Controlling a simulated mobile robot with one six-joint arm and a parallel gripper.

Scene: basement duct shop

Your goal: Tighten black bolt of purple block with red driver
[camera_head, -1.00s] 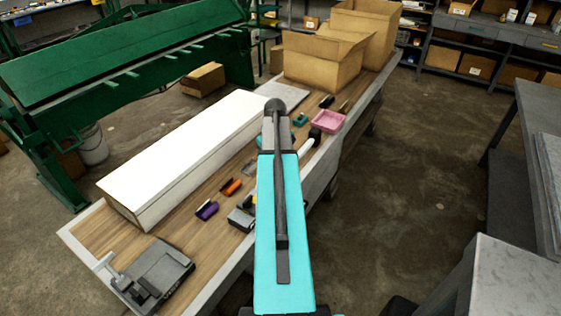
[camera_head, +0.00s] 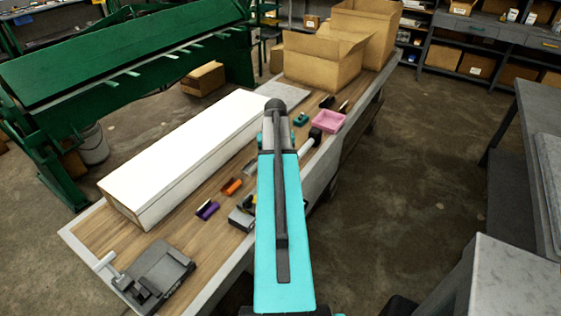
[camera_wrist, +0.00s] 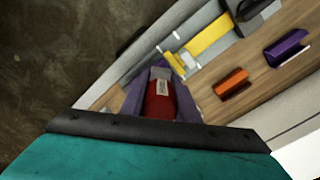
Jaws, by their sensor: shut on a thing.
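In the wrist view the red driver (camera_wrist: 160,100), with a pale label and a grey end, lies between the two fingers of my gripper (camera_wrist: 160,90). My gripper is shut on it. The purple block (camera_wrist: 285,47) lies on the wooden bench top at the right of that view, apart from my gripper. In the head view the purple block (camera_head: 207,209) lies near the long white box. I cannot make out its black bolt clearly. My arm hides my gripper and the red driver in the head view.
An orange block (camera_wrist: 231,82) and a yellow tool (camera_wrist: 207,35) lie near the purple block. The long white box (camera_head: 185,150) runs along the bench. A grey vise-like device (camera_head: 157,272) stands at the near end, a pink tray (camera_head: 330,121) farther along.

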